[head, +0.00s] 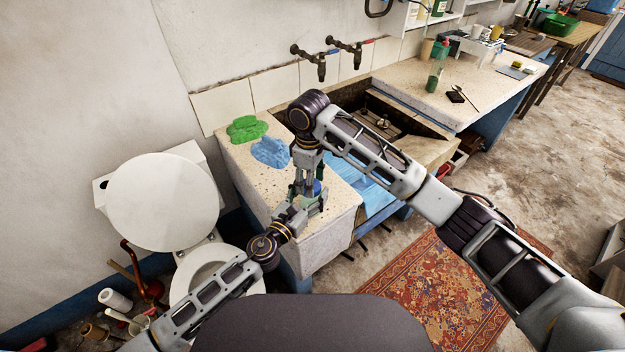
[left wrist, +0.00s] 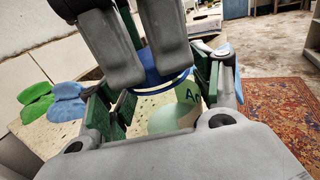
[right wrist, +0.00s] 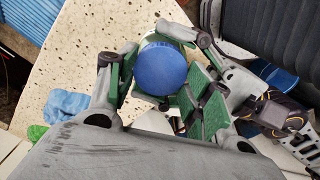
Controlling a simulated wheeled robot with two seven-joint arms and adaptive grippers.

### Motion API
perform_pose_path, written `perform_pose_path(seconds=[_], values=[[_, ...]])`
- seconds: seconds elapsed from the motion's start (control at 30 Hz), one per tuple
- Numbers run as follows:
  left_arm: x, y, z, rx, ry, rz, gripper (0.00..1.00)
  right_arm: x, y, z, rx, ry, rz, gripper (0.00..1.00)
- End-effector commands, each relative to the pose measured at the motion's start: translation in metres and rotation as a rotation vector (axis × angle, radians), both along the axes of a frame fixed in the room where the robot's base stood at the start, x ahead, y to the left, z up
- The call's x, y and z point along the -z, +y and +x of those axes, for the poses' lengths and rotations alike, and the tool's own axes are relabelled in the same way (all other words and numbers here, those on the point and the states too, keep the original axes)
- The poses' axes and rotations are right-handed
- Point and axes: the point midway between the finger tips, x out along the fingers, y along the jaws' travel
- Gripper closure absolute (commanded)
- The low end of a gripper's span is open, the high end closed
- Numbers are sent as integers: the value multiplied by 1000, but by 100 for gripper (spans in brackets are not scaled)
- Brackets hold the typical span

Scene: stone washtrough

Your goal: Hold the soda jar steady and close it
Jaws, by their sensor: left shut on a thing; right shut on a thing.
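The soda jar stands on the speckled stone counter's near end; its pale green body with dark lettering shows in the left wrist view (left wrist: 172,119). Its round blue lid (right wrist: 163,66) is at the jar's top, also in the left wrist view (left wrist: 166,75). I cannot tell whether the lid is fully seated. My left gripper (head: 311,203) is shut on the jar body from the side. My right gripper (head: 309,181) comes from above and is shut on the lid, its green pads on either side of it. The grippers hide much of the jar in the head view.
The trough basin (head: 385,122) is beyond my right arm. A toilet (head: 163,195) stands left of the counter. A patterned rug (head: 432,285) covers the floor at right.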

Motion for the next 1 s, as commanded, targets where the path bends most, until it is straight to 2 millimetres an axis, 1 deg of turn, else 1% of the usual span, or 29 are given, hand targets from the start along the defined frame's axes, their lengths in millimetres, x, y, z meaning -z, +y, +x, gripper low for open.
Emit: perform_pose_path(seconds=[0.03,0.2,0.3,0.63,0.67,0.7,0.8,1.0], values=[[1,7,4,-15,1,3,100,2,-5,1,48,4,-11,78],[1,7,4,-15,0,4,100,2,-5,1,181,5,-11,78],[1,7,4,-15,0,4,100,2,-5,0,222,4,-12,78],[1,7,4,-15,0,4,100,2,-5,0,231,5,-12,78],[1,7,4,-15,0,4,100,2,-5,0,231,5,-12,45],[1,7,4,-15,0,4,100,2,-5,0,231,5,-12,40],[1,6,3,-12,0,4,100,2,-4,0,229,5,-8,28],[1,3,2,-7,1,3,100,1,-2,0,226,3,-5,28]])
